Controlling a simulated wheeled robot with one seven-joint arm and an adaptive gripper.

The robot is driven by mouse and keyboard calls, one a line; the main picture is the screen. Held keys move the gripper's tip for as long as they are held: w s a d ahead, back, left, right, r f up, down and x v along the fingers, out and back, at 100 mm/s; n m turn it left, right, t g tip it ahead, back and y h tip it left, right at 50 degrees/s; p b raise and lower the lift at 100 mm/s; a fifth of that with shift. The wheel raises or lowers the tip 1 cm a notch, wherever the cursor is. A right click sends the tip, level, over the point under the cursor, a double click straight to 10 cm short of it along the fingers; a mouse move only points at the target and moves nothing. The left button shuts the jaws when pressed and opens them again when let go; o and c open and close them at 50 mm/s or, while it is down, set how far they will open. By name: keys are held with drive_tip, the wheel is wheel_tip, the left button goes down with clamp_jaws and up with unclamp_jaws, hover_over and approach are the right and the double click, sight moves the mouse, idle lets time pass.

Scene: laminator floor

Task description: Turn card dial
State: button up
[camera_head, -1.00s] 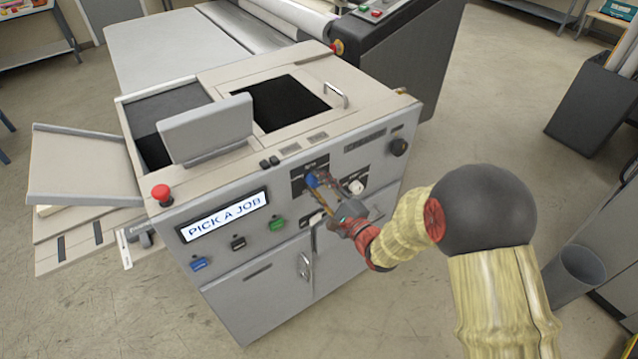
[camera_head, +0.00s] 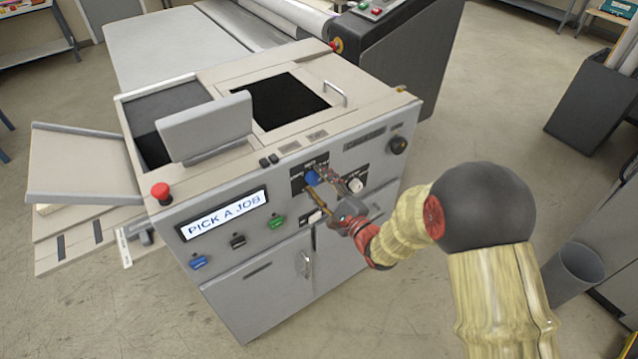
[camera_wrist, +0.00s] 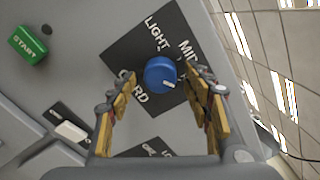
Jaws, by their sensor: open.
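The card dial is a round blue knob (camera_wrist: 160,74) with a white pointer mark, on a black plate (camera_wrist: 122,47) lettered LIGHT, MID and CARD in the wrist view. In the wrist view the mark lies toward the lower right of the knob, away from the CARD lettering. In the head view the blue knob (camera_head: 312,178) is on the front panel of the grey machine. My gripper (camera_wrist: 160,92) is open, with one finger on each side of the knob; I cannot tell whether either touches it. In the head view my gripper (camera_head: 328,182) partly covers the plate.
A display (camera_head: 226,215) reads PICK A JOB. Blue, black and green buttons (camera_head: 277,222) sit below it; the green one reads START. A white knob (camera_head: 356,186) and a black knob (camera_head: 398,145) are to the right. A red emergency button (camera_head: 162,193) stands at the left corner.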

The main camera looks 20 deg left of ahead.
drive_tip(key=shift+d, duration=0.1)
drive_tip(key=v, duration=1.2)
